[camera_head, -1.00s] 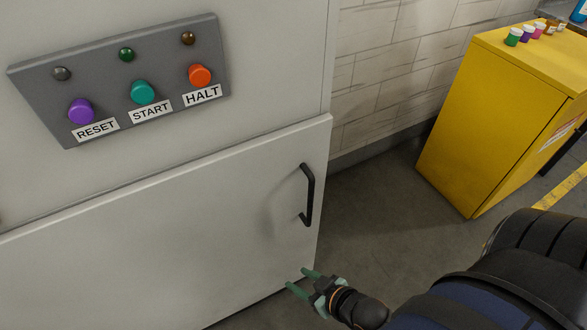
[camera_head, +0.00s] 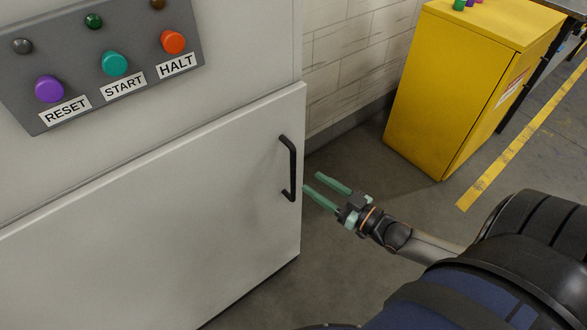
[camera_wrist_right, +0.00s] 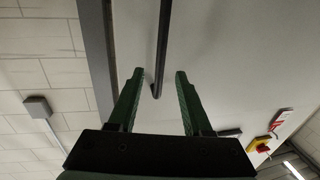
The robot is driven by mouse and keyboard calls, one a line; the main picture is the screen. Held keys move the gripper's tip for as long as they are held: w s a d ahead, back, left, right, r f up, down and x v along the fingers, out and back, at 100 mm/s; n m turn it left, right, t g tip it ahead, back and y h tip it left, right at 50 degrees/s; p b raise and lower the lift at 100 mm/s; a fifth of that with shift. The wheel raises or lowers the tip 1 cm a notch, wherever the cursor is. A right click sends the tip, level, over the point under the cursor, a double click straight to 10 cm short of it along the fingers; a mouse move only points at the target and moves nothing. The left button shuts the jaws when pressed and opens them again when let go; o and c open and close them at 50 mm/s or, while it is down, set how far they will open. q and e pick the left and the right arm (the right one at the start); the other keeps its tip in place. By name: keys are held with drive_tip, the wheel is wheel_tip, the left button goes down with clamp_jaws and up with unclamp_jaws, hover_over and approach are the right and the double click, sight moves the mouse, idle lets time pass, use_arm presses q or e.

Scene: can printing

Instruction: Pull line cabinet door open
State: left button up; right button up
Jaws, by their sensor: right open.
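The line cabinet door (camera_head: 200,200) is a pale grey panel below the button panel, and it looks shut. Its black vertical bar handle (camera_head: 292,168) is near the door's right edge. My right gripper (camera_head: 326,188) is open, its green fingers pointing left toward the handle's lower part, with no contact visible in the head view. In the right wrist view the handle (camera_wrist_right: 162,50) runs down between the lines of the two open green fingers (camera_wrist_right: 158,76), its lower end near the fingertips. My left gripper is out of view.
A grey button panel (camera_head: 105,95) with RESET, START and HALT buttons is above the door. A yellow cabinet (camera_head: 455,85) stands at the right by the brick wall (camera_head: 345,50). Clear floor (camera_head: 345,255) lies right of the door.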

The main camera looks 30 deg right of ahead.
sight(295, 171)
drive_tip(key=x, duration=0.8)
drive_tip(key=shift+f, duration=0.1)
clamp_jaws()
idle(1.3)
